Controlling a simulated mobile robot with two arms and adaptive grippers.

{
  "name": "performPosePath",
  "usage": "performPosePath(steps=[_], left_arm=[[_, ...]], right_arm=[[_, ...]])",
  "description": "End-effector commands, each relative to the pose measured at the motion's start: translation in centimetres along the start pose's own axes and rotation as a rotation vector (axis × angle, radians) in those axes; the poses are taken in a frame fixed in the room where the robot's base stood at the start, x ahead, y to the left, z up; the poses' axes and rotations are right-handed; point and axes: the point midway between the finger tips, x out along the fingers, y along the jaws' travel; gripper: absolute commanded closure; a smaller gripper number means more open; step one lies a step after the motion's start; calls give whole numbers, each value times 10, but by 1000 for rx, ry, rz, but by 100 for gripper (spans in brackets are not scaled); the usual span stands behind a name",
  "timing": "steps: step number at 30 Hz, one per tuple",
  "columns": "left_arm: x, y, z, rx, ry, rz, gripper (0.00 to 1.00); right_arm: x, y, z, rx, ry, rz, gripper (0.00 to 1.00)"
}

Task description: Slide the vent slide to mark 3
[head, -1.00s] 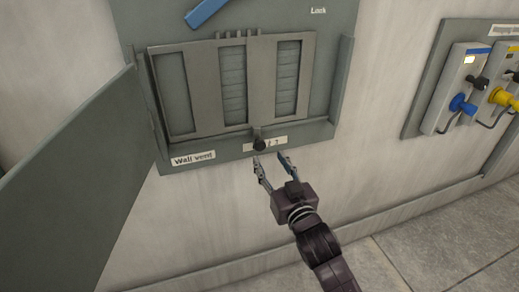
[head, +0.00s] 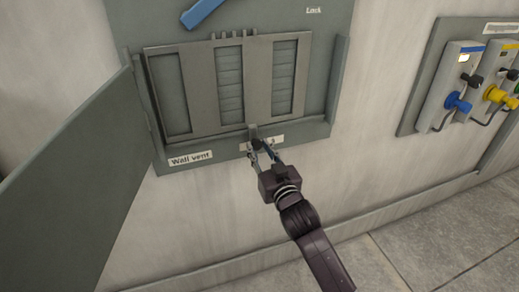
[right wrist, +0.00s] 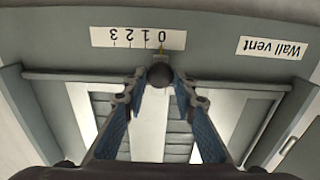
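The vent slide (head: 203,90) is a grey panel with slatted openings in the wall vent frame. A dark round knob (right wrist: 160,75) on its lower edge shows in the right wrist view. The knob and pointer line up with the 0 on a white scale strip (right wrist: 128,37), which reads 0 to 3 and appears upside down there. My right gripper (head: 264,146) is open at the knob, one finger on each side; the wrist view shows its fingers (right wrist: 160,88) close beside the knob, contact unclear. My left gripper is not in view.
An open grey door (head: 75,180) stands to the left of the vent. A blue handle (head: 204,12) is above it, near a "Lock" label. A panel with blue and yellow connectors (head: 456,103) hangs at the right. The wall below the vent is clear.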

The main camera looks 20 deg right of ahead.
Motion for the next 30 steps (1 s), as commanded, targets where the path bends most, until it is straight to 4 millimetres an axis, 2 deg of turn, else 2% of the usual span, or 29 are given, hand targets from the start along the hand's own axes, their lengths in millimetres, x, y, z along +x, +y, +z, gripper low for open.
performPosePath(steps=[1,4,11,14,18,22,25,30], left_arm=[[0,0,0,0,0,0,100],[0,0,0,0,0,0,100],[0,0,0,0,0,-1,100],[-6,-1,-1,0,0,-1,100],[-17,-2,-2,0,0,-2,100],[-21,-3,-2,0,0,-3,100],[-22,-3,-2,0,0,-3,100],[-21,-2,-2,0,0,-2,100]], right_arm=[[0,0,0,0,0,0,89],[0,0,0,0,0,0,100],[0,1,0,-1,0,1,100],[0,13,-1,-4,-2,1,100],[0,45,-3,-8,-3,3,100],[0,68,-1,-6,-3,1,100],[0,78,-1,-3,-1,1,100],[0,81,0,-1,0,3,100]])
